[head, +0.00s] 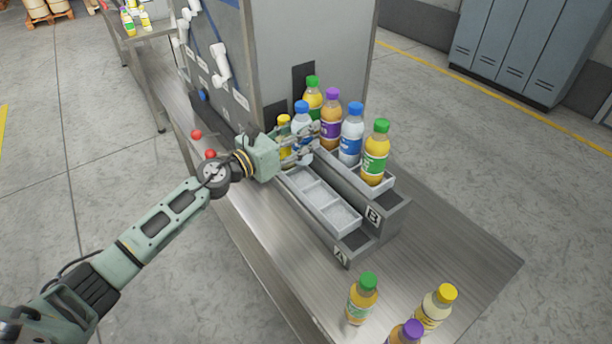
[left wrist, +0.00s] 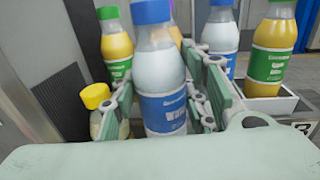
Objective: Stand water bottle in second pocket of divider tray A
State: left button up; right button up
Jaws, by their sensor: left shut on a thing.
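My left gripper (head: 304,146) is shut on a water bottle (head: 302,118) with a blue cap and holds it upright near the far end of tray A. In the left wrist view, the bottle (left wrist: 164,85) stands between the green finger pads. Its base is hidden, so I cannot tell whether it touches a pocket. Divider tray A (head: 340,232) is the lower, front tray; its pockets nearer the label are empty. A yellow-capped bottle (head: 284,124) stands just beyond the gripper; it also shows in the left wrist view (left wrist: 97,97). My right gripper is out of view.
Divider tray B (head: 393,196), raised behind tray A, holds several bottles, including purple-capped (head: 331,112), blue-capped (head: 350,140) and green-capped (head: 376,155) ones. More loose bottles (head: 361,300) stand at the table's near end. A grey machine cabinet (head: 300,40) rises behind.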

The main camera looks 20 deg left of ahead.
aim_at(294, 149)
pick_arm(q)
notch_tip(294, 149, down, 4)
jog(key=shift+f+b, duration=0.1)
jog(key=shift+b, duration=0.3)
jog(key=shift+f+b, duration=0.4)
jog(key=shift+f, duration=1.35)
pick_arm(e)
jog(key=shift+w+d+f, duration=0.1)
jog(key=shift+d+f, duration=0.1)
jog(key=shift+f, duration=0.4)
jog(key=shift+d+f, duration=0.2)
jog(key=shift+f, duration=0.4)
pick_arm(q)
jog(key=shift+f, duration=0.15)
jog(key=o, duration=1.1)
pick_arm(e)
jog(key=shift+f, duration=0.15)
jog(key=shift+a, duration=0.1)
